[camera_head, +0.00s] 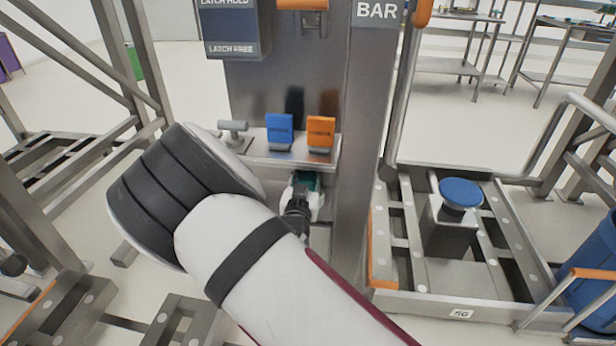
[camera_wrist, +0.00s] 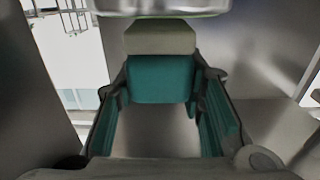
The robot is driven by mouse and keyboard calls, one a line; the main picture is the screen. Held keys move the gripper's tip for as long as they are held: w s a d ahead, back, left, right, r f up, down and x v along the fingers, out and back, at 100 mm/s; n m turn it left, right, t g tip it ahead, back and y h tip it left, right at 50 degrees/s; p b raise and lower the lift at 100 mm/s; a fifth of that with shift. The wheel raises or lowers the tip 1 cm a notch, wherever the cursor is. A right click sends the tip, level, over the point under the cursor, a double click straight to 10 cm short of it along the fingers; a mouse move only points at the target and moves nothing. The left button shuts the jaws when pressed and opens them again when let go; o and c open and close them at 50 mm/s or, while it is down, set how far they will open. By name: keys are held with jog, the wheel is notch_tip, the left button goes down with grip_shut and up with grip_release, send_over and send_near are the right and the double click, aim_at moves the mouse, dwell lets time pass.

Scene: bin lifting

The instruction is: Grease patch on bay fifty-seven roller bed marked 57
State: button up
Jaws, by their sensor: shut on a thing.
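My gripper (camera_head: 304,188) reaches in below a small shelf on the grey post; my arm hides part of it. In the wrist view, its fingers (camera_wrist: 161,98) stand apart with teal inner faces, shut on a teal block (camera_wrist: 160,82) with a grey-beige upper part. Teal also shows at the gripper in the head view, where the block is hard to make out. A roller bed (camera_head: 480,279) stands at the right; its small label seems to read 5G or 56. I see no label 57 and cannot make out a grease patch.
The shelf (camera_head: 262,160) holds a blue block (camera_head: 279,131), an orange block (camera_head: 320,133) and a grey handle-like piece (camera_head: 233,130). The post (camera_head: 362,100) reads BAR. A blue-capped grey box (camera_head: 449,229) sits on the right bed, with a blue bin (camera_head: 597,268) beside it.

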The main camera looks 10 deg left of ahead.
jog(key=shift+f+b, duration=0.45)
jog(key=shift+f, duration=0.15)
dwell(1.6)
jog(key=shift+r, duration=0.1)
